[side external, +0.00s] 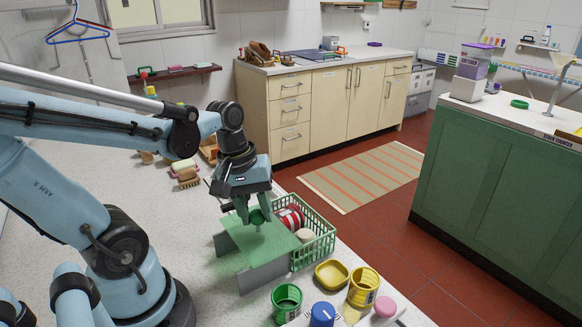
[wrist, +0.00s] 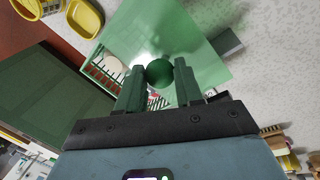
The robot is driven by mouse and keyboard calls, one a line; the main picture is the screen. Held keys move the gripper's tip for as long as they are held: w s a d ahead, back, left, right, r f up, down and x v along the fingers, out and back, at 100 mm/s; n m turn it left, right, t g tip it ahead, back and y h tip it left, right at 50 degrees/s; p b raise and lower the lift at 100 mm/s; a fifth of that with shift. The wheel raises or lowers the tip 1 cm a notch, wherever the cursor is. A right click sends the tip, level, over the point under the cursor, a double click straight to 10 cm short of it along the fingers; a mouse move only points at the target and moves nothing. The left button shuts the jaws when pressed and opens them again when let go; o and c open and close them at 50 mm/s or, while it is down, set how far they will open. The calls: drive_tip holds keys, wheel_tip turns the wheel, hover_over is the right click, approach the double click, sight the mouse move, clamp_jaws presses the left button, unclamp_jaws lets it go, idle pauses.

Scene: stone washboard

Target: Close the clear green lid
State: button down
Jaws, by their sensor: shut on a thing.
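The clear green lid (side external: 250,245) is a flat see-through panel on the stone counter, lying over grey block-like supports (side external: 264,277). Its round dark green knob (side external: 257,216) sits between the fingers of my gripper (side external: 254,210). In the wrist view the knob (wrist: 159,73) is held between both fingers, and the lid (wrist: 170,38) spreads out beyond it. My gripper is shut on the knob. A green basket (side external: 326,244) is beside the lid at its right, holding a red-and-white can (side external: 291,217) and a pale round item. I cannot tell how the lid's far edge meets the basket.
A green cup (side external: 287,302), a yellow dish (side external: 331,275), a yellow cup (side external: 363,287), a blue-topped item (side external: 322,314) and a pink-topped item (side external: 384,307) stand near the front. Brushes and soap (side external: 185,172) lie behind. The counter left of the lid is mostly clear.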

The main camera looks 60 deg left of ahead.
drive_tip(key=w, duration=0.9)
drive_tip(key=shift+w, duration=0.15)
drive_tip(key=c, duration=0.8)
unclamp_jaws()
drive_tip(key=shift+o, duration=0.2)
wheel_tip(320, 180, up, 12)
drive_tip(key=s+a, duration=0.1)
drive_tip(key=s, duration=0.1)
drive_tip(key=shift+s+a+f, duration=0.1)
drive_tip(key=shift+s+d+f+m+t+y, duration=0.2)
drive_tip(key=shift+s+d+f+m+t, duration=0.15)
drive_tip(key=shift+d+f+m+t, duration=1.15)
drive_tip(key=shift+s+d+f+m+t+y, duration=0.35)
drive_tip(key=shift+f+m, duration=0.7)
drive_tip(key=shift+m, duration=1.2)
drive_tip(key=shift+s+d+f+m+t+y, duration=0.1)
drive_tip(key=shift+s+d+f+m+t, duration=0.3)
drive_tip(key=shift+d+f+m+t, duration=1.05)
